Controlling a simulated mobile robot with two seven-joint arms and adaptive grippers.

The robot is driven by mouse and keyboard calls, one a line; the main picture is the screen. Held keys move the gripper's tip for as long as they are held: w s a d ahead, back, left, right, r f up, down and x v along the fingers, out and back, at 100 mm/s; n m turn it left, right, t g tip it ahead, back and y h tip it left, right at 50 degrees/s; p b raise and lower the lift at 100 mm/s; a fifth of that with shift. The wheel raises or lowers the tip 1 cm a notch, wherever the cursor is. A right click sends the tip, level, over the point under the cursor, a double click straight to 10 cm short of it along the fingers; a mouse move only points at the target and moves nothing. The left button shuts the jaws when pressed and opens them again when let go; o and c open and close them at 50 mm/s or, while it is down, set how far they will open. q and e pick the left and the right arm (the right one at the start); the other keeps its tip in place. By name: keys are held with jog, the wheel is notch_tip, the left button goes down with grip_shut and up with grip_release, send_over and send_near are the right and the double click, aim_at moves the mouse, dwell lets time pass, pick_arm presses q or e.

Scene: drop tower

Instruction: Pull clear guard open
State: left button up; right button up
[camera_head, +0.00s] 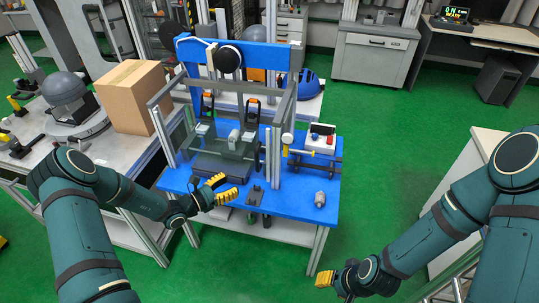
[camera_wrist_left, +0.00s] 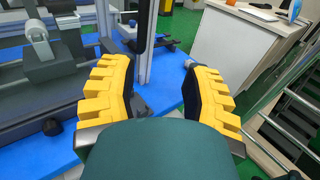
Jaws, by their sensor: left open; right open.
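The drop tower (camera_head: 251,55) stands on a blue-topped table, with a grey frame around its lower part. The clear guard is see-through and its panel is hard to make out; I cannot tell how far it is open. My left gripper (camera_head: 226,189) is open and empty just in front of the tower's lower frame. In the left wrist view, the left gripper's yellow fingers (camera_wrist_left: 160,84) are spread apart, with a grey upright post beyond them and a dark round knob (camera_wrist_left: 52,127) to their left. My right gripper (camera_head: 336,287) is open and empty, low over the floor, right of the table.
A cardboard box (camera_head: 133,97) stands on the left bench. A blue helmet (camera_head: 307,83) is behind. Green floor right of the table is clear.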

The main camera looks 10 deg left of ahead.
aim_at(257, 168)
pick_arm(q)
jog(key=shift+n+t+y, duration=0.3)
jog(key=shift+n+t, duration=0.2)
jog(key=shift+t, duration=0.1)
jog(key=x, duration=0.4)
jog(key=a+b+x, duration=0.1)
jog(key=x, duration=0.4)
jog(key=w+x, duration=0.1)
jog(key=x, duration=0.4)
jog(key=shift+w+a+r+b, duration=0.1)
jog(key=shift+a+r+b, duration=0.15)
jog(key=shift+r+b, duration=0.1)
pick_arm(e)
jog(key=shift+w+d+f, duration=0.1)
jog(key=shift+d+f, duration=0.2)
jog(key=shift+f, duration=0.35)
pick_arm(q)
grip_shut()
